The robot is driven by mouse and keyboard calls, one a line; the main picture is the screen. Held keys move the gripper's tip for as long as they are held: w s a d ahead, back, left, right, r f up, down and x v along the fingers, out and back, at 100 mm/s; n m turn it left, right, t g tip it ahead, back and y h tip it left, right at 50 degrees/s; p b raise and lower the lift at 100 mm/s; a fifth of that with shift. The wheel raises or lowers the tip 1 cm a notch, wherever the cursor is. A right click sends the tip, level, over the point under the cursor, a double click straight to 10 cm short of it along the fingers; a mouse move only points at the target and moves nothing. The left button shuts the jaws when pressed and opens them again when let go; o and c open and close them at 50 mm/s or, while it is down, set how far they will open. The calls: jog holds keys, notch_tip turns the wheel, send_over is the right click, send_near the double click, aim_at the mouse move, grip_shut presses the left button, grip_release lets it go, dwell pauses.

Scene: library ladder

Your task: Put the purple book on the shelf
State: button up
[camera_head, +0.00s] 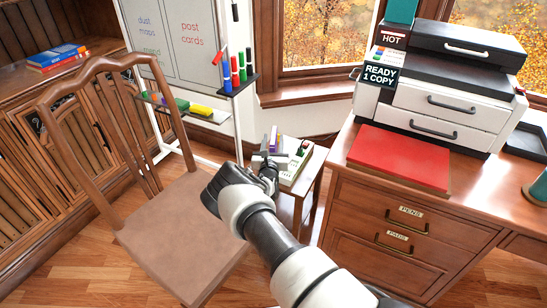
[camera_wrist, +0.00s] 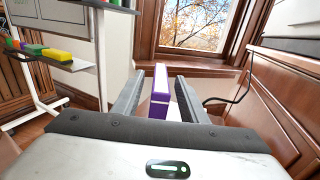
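The purple book (camera_wrist: 160,92) stands upright between my gripper's two fingers in the wrist view, with its purple cover and pale pages showing. In the head view only a small part of the purple book (camera_head: 273,139) shows above my gripper (camera_head: 269,158). The fingers of my gripper (camera_wrist: 161,78) are apart, one on each side of the book, with a gap visible on the right; contact on the left cannot be told. The wooden shelf (camera_head: 95,52) is at the upper left, with a blue book and a red book (camera_head: 58,57) lying stacked on it.
A small side table (camera_head: 313,182) with a pale holder stands under my gripper. A wooden chair (camera_head: 180,225) stands between it and the shelf. A whiteboard stand (camera_head: 240,130) is behind. A desk (camera_head: 420,195) with a printer (camera_head: 450,95) is at the right.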

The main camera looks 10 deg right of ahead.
jog(key=shift+x, duration=1.1)
grip_shut()
jog(key=shift+r, duration=0.15)
